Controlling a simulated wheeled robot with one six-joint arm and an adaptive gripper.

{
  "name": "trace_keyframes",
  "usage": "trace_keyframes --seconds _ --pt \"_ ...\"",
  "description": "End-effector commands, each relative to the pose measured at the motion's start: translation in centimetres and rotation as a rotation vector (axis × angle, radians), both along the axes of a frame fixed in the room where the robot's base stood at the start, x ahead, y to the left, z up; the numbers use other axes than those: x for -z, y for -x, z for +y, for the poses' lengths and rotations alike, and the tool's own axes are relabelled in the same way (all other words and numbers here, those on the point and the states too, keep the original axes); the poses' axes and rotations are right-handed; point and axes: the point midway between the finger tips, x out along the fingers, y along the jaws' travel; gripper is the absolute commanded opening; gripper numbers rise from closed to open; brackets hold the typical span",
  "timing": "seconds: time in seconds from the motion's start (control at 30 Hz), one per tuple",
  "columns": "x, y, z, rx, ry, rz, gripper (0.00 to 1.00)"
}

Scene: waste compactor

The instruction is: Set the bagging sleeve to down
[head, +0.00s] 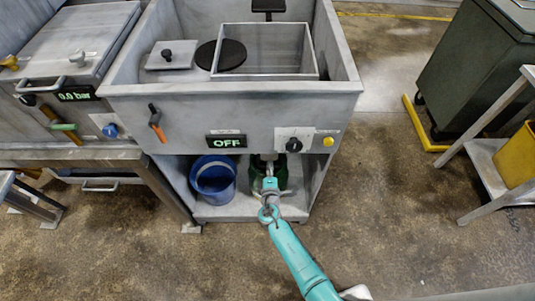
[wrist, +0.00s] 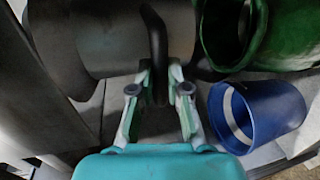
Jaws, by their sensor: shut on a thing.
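My gripper (wrist: 160,80) is shut on a dark curved handle (wrist: 155,32) that runs between its two fingers in the wrist view. The handle stands in front of a grey cylinder (wrist: 100,38), which looks like the bagging sleeve. In the head view my gripper (head: 269,184) reaches into the open bay under the machine's front panel. My arm hides most of the sleeve and its handle there, so how far down the sleeve sits cannot be told.
A green bin (wrist: 222,35) and a blue bucket (wrist: 262,112) stand close to the gripper in the bay. Above are an OFF display (head: 225,141), a black knob (head: 293,145) and a yellow button (head: 328,141). Floor in front is clear.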

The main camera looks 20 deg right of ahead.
Motion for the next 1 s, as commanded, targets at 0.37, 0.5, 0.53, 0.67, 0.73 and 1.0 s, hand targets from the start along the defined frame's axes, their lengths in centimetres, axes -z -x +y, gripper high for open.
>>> trace_keyframes --seconds 0.37,0.5,0.53,0.67,0.73,1.0 --pt "6.3 1.1 0.0 -0.001 0.001 0.003 0.00" --pt "7.7 1.1 0.1 -0.001 0.001 0.003 0.00" --pt "7.9 1.1 0.0 -0.001 0.000 0.003 0.00" --pt "8.7 1.1 0.0 -0.001 0.000 0.002 0.00" --pt "9.0 1.1 0.0 -0.001 -0.001 0.002 0.00" --pt "9.3 1.1 0.0 0.000 0.000 0.001 0.00"
